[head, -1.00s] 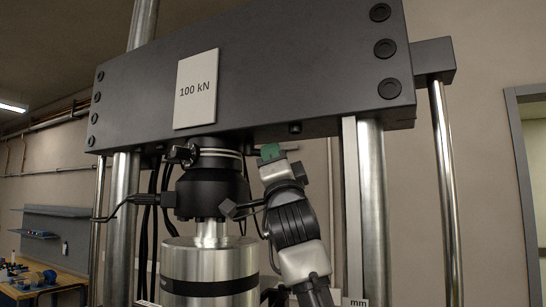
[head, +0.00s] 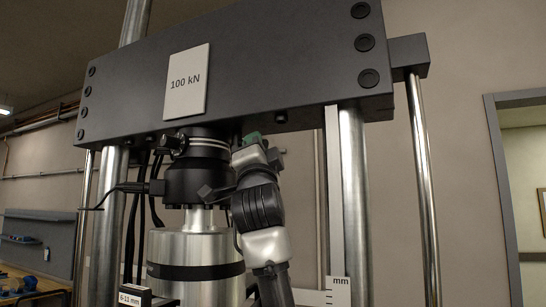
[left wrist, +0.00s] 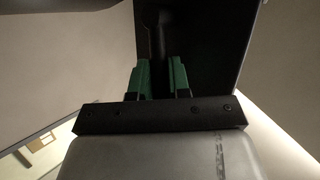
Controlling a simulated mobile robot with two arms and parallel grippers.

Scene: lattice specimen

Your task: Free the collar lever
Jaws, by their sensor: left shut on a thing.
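The collar (head: 205,147), a stack of thin light and dark rings, sits under the dark crosshead, above a black cylindrical body (head: 195,182). A small dark clamp piece (head: 174,146) shows at its left side. My left gripper (head: 252,137), with green fingers, is just right of the collar, close under the crosshead. In the left wrist view the green fingers (left wrist: 161,76) are shut on a dark rod, seemingly the collar lever (left wrist: 156,38). In the head view my gripper hides the lever. My right gripper is not in view.
The crosshead (head: 280,75) with its "100 kN" plate (head: 187,82) spans closely above. Steel columns (head: 354,200) and a scale marked mm (head: 335,210) stand right. Black cables (head: 143,200) hang left. A metal cylinder (head: 197,246) and a box labelled in mm (head: 135,297) are below.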

